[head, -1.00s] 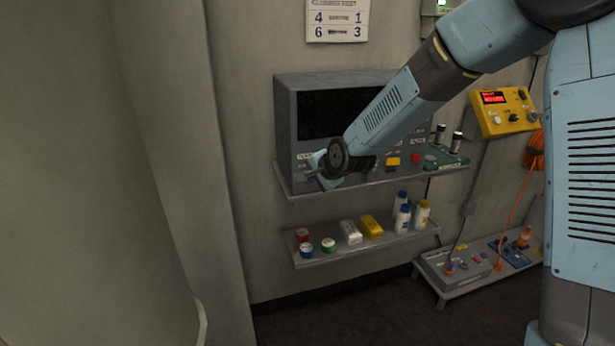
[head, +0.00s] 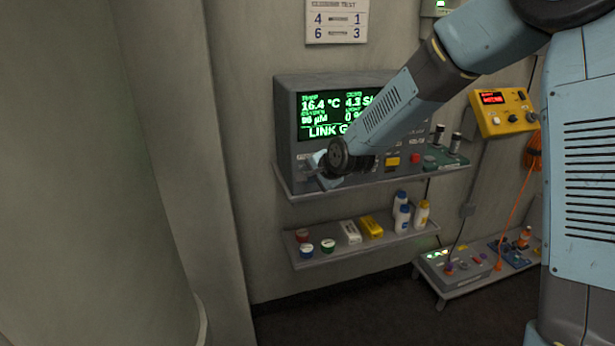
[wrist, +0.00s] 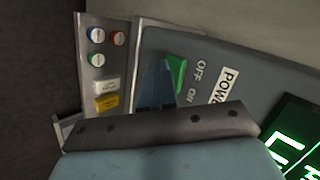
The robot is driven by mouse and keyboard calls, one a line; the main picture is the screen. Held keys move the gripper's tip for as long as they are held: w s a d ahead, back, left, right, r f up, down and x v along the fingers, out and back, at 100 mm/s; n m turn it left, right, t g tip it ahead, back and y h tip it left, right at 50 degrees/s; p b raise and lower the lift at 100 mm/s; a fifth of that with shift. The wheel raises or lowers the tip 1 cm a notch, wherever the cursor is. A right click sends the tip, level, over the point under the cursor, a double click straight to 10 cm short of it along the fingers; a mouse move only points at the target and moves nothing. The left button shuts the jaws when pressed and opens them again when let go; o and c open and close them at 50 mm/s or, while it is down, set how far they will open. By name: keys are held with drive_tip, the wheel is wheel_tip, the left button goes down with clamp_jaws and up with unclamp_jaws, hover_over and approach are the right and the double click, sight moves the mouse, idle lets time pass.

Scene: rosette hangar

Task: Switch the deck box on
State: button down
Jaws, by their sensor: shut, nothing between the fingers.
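The grey deck box (head: 284,110) stands on the upper wall shelf. Its screen (head: 320,105) is lit with green readings, partly hidden behind my arm. In the wrist view its green power switch (wrist: 177,72) sits beside the OFF and ON labels and the POWER plate (wrist: 225,85). My gripper (head: 316,172) is at the box's lower left front, shut and empty. In the wrist view my fingertips (wrist: 157,75) are right beside the switch; I cannot tell whether they touch it. The lit screen's edge also shows in the wrist view (wrist: 292,135).
Below is a lower shelf (head: 310,262) with small jars, white and yellow packs and bottles. A yellow control box (head: 505,112) hangs at right. A floor-level bench (head: 455,292) carries a grey unit with green lights. The left wall is bare.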

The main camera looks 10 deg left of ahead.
drive_tip(key=shift+a+r, duration=0.1)
drive_tip(key=shift+r, duration=0.05)
idle(0.6)
drive_tip(key=shift+s+d, duration=0.35)
drive_tip(key=shift+s, duration=0.45)
drive_tip(key=shift+s+d, duration=0.35)
drive_tip(key=shift+s, duration=0.4)
drive_tip(key=shift+s+d, duration=0.35)
drive_tip(key=shift+s, duration=0.45)
